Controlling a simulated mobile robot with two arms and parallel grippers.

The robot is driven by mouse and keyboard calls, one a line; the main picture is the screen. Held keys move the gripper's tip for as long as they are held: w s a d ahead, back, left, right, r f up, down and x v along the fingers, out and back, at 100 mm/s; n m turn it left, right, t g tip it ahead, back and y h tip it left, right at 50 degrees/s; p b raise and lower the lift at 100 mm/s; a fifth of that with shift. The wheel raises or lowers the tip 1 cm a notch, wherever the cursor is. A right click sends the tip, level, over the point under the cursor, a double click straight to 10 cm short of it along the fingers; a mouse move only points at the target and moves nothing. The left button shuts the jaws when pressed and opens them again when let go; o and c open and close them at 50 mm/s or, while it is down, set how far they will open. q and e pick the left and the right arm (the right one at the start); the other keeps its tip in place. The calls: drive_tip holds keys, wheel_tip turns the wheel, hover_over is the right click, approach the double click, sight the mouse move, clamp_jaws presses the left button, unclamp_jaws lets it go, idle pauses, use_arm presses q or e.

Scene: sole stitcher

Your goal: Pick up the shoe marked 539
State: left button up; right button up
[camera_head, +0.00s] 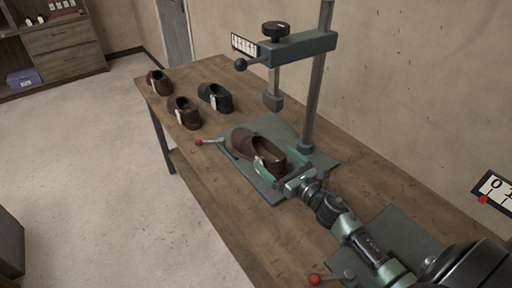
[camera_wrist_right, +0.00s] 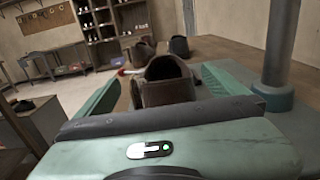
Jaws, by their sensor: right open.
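A brown shoe (camera_head: 259,148) lies on the base plate of the stitcher (camera_head: 276,139), with a small white tag on its side. I cannot read the tag's number. My right gripper (camera_head: 280,172) is at the heel end of this shoe, open. In the right wrist view the shoe (camera_wrist_right: 168,82) stands between the two spread green fingers, its heel toward the camera. Three more shoes lie at the table's far end: a reddish-brown one (camera_head: 158,82), a brown one (camera_head: 184,112) and a black one (camera_head: 215,97). Their tags are too small to read. My left gripper is not in view.
The stitcher's column (camera_head: 316,85) rises just right of the shoe, with its arm and presser above. A red-knobbed lever (camera_head: 199,142) sticks out at the left. A second plate (camera_head: 405,235) lies nearer on the wooden table (camera_head: 225,211). Shelves (camera_head: 62,45) stand far left.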

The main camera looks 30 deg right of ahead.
sight(267, 152)
drive_tip(key=w, duration=0.3)
drive_tip(key=w+p, duration=0.1)
drive_tip(key=shift+w+a+f, duration=0.15)
drive_tip(key=shift+a+f, duration=0.05)
drive_tip(key=shift+a, duration=0.05)
drive_tip(key=shift+w, duration=0.25)
drive_tip(key=shift+a, duration=0.1)
drive_tip(key=c, duration=1.9)
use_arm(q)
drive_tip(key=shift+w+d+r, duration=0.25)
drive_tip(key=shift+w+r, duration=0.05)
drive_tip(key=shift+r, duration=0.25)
use_arm(e)
drive_tip(key=shift+w, duration=0.1)
